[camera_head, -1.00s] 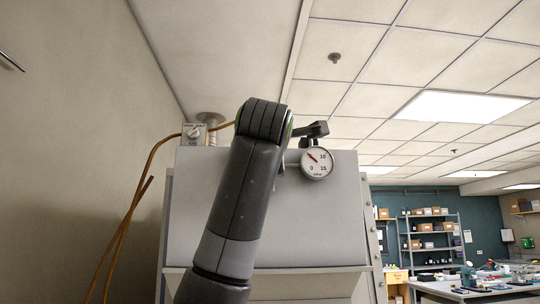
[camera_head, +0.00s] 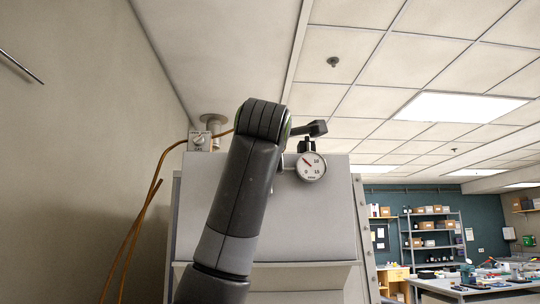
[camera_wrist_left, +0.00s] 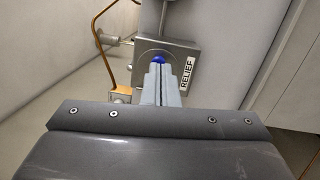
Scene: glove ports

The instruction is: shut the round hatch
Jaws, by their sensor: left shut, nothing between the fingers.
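I see no round hatch in either view. A grey cabinet (camera_head: 310,215) fills the middle of the head view, and my dark arm (camera_head: 240,190) covers part of its front. My left gripper (camera_wrist_left: 164,75) is shut and empty in the left wrist view. Its fingertips point at a grey box (camera_wrist_left: 182,50) labelled RELIEF and overlap a blue round part (camera_wrist_left: 159,57) on it. I cannot tell whether they touch. The left fingers are not clearly visible in the head view. My right gripper is in neither view.
A round gauge (camera_head: 311,167) stands at the cabinet's top. A small box with a knob (camera_head: 199,141) and an orange-brown hose (camera_head: 145,207) are at its left, near a bare wall (camera_head: 70,150). Shelves (camera_head: 432,236) and a cluttered bench (camera_head: 480,284) stand far right.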

